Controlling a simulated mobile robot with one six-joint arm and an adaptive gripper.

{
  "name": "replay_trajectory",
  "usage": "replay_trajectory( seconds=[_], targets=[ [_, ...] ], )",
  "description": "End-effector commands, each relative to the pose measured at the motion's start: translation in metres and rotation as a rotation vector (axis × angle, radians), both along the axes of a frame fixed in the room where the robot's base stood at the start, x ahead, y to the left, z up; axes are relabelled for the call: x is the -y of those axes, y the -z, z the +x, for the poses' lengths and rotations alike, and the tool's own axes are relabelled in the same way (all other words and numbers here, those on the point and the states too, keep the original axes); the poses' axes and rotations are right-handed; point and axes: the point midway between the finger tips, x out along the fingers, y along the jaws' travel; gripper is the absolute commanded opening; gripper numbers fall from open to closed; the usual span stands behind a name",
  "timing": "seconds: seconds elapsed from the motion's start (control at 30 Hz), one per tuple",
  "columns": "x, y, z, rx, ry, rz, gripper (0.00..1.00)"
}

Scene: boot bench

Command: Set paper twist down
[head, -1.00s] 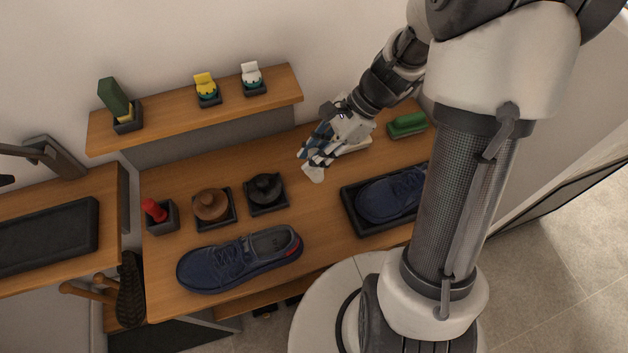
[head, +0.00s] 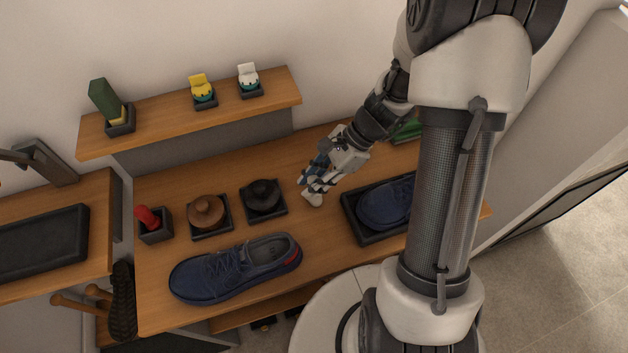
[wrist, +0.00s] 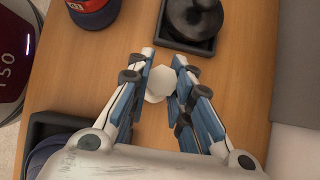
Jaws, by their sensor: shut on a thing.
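The paper twist (head: 313,200) is a small white crumpled piece. My gripper (head: 307,190) is shut on it, low over the bench between the black round item and the shoe in the tray. In the wrist view the twist (wrist: 160,82) shows white between the blue fingertips of my gripper (wrist: 160,80). I cannot tell whether the twist touches the wood of the bench (head: 250,163).
A black round item (head: 263,195) in a square tray and a brown one (head: 207,212) stand to the left. A blue shoe (head: 235,270) lies in front; another (head: 385,204) sits in a black tray at right. A shelf (head: 160,125) runs behind. Bare wood surrounds the gripper.

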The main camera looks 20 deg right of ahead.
Motion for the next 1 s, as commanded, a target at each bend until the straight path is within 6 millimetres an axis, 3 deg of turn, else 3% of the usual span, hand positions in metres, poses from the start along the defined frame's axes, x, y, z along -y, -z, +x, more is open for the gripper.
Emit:
replay_trajectory(
  seconds=[0.03, 0.07, 0.33, 0.73, 1.0],
  targets=[
    [0.000, 0.003, 0.000, 0.000, 0.000, 0.000, 0.08],
    [0.000, 0.002, 0.000, 0.000, 0.000, 0.000, 0.21],
    [0.000, 0.002, 0.000, 0.000, 0.000, 0.000, 0.39],
    [0.001, -0.004, 0.000, 0.001, 0.001, 0.000, 0.40],
    [0.031, -0.046, 0.000, 0.003, 0.002, -0.002, 0.40]
  ],
)
